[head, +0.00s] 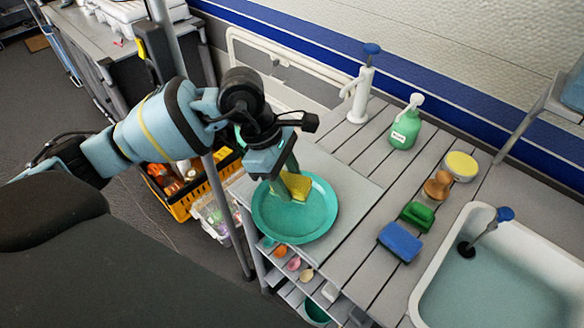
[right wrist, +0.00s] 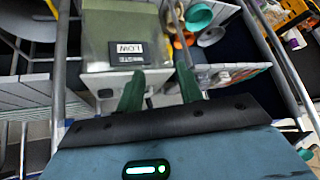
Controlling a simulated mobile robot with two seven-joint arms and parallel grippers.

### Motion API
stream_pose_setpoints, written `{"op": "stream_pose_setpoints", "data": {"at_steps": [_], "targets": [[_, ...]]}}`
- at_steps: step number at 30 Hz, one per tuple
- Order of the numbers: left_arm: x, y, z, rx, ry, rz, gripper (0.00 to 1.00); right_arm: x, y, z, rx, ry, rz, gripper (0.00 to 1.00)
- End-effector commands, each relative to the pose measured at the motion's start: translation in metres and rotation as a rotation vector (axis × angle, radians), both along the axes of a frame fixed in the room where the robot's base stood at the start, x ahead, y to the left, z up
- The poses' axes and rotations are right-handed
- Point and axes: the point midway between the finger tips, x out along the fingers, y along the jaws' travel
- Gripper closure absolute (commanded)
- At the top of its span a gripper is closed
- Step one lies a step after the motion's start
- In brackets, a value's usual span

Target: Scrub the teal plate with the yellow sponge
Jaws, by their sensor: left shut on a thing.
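The teal plate (head: 318,222) lies on a smooth grey board at the left end of the slatted counter. My left gripper (head: 288,185) reaches down over the plate and is shut on the yellow sponge (head: 301,184). The sponge is over the plate's upper middle, and the fingers hide part of it. I cannot tell for sure whether the sponge touches the plate. My right gripper (right wrist: 160,88) shows only in the right wrist view, with its green fingers apart and nothing between them.
A blue sponge (head: 400,242), a green brush (head: 417,215), a wooden brush (head: 438,185) and a yellow-topped round tin (head: 460,166) stand left of the sink (head: 424,290). A green soap bottle (head: 405,126) and a white pump (head: 360,95) stand at the back.

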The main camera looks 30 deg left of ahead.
Motion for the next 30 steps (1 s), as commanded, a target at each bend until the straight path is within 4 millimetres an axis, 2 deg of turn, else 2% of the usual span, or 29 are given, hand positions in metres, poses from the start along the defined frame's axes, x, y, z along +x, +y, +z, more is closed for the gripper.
{"op": "stream_pose_setpoints", "data": {"at_steps": [3,12,20,30], "targets": [[0.001,0.003,0.015,0.000,-0.004,0.003,0.75,0.004,0.000,0.008,0.000,-0.012,0.000,0.64],[0.000,0.009,0.038,0.000,-0.003,0.008,0.75,0.007,0.000,0.020,0.001,-0.026,0.000,0.64],[0.000,0.009,0.038,0.000,0.000,0.009,0.75,0.002,0.000,0.017,-0.001,-0.015,0.002,0.64],[0.000,0.009,0.037,0.000,0.000,0.005,0.75,0.005,-0.001,0.018,-0.001,-0.021,0.004,0.64]]}}
